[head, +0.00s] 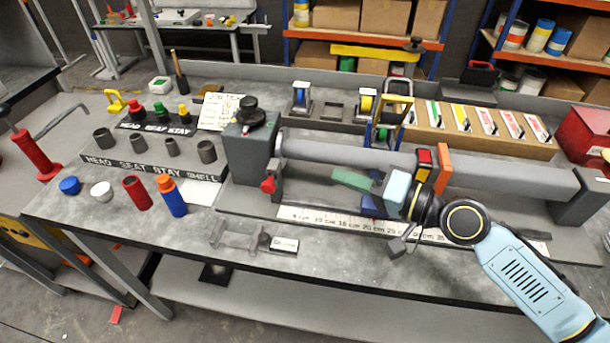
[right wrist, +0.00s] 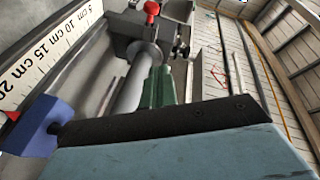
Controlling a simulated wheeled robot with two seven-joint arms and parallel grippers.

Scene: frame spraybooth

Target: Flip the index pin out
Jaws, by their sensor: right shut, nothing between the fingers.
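A red knob (head: 268,185), which looks like the index pin, sits low on the front of the grey headstock (head: 245,155) at the left end of the long tube. It also shows at the top of the right wrist view (right wrist: 152,7). My right gripper (head: 337,175) is shut and empty, with green fingers pointing left in front of the tube, apart from the red knob and to its right. The fingers (right wrist: 160,88) also show in the right wrist view, partly hidden by the gripper body. My left gripper is not in view.
The grey tube (head: 480,175) runs right behind my gripper. A red-yellow block and an orange collar (head: 443,168) are on it. A blue block (right wrist: 38,130) is beside the ruler strip (head: 330,218). Bottles and cups stand at left. The bench front is partly clear.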

